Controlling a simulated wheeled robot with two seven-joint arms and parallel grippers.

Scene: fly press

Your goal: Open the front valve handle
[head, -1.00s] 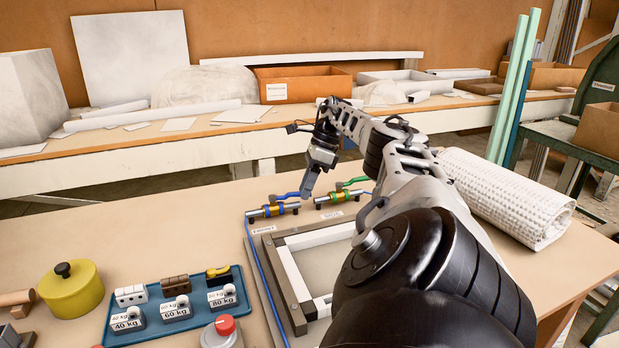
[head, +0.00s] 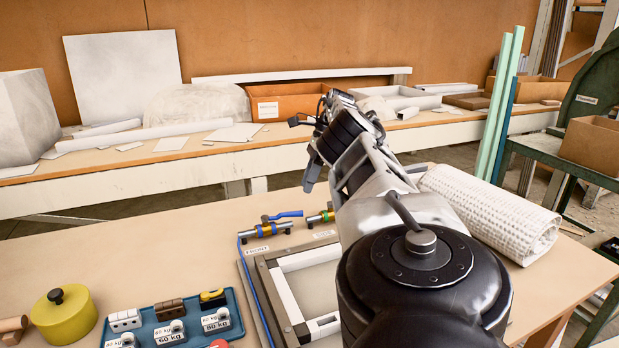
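The front valve (head: 265,230) is a small brass and blue fitting on a pipe at the back left corner of a grey frame, beside a label reading FRONT. Its blue handle (head: 287,214) points right, roughly along the pipe. A blue hose runs from the valve toward me. A second valve (head: 321,218) with some green stands to its right, mostly hidden by my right arm. My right gripper (head: 312,174) points down, above and apart from the valves. Its fingers show edge-on, so their gap cannot be seen. My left gripper is out of view.
The grey and white frame (head: 285,290) lies in front of the valves, partly behind my arm. A blue tray (head: 236,322) of weights and a yellow pot (head: 63,315) stand at left. A rolled white mat (head: 490,215) lies at right. The table left of the valves is clear.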

